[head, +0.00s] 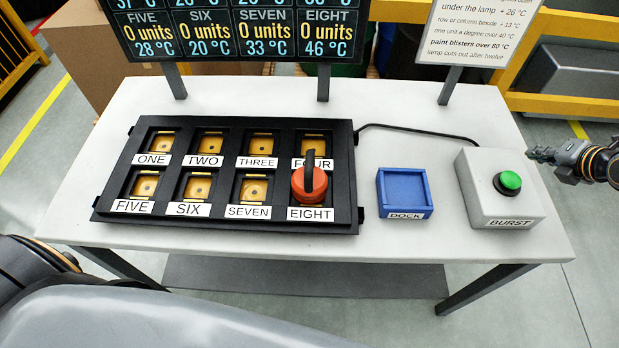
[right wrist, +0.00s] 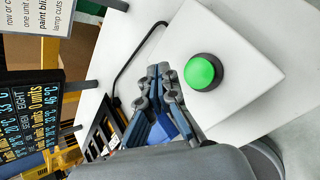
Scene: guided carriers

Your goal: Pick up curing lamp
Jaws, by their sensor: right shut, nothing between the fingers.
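The curing lamp (head: 309,186), an orange round body with a black upright handle, sits on the EIGHT cell of the black tray (head: 228,122). It covers most of that cell's pad and partly hides the FOUR label. My right gripper (head: 535,153) is at the right edge of the head view, beside the burst box and well right of the lamp. It is shut and empty. In the right wrist view its closed fingers (right wrist: 160,72) are close to the green button (right wrist: 202,71); touching cannot be told. I cannot make out the lamp there. My left gripper is out of view.
A blue dock (head: 404,192) stands between the tray and the grey BURST box (head: 505,210) with its green button. A black cable (head: 430,131) runs behind the dock. A display (head: 235,32) and a sign (head: 478,30) rise at the table's back. The table's front strip is clear.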

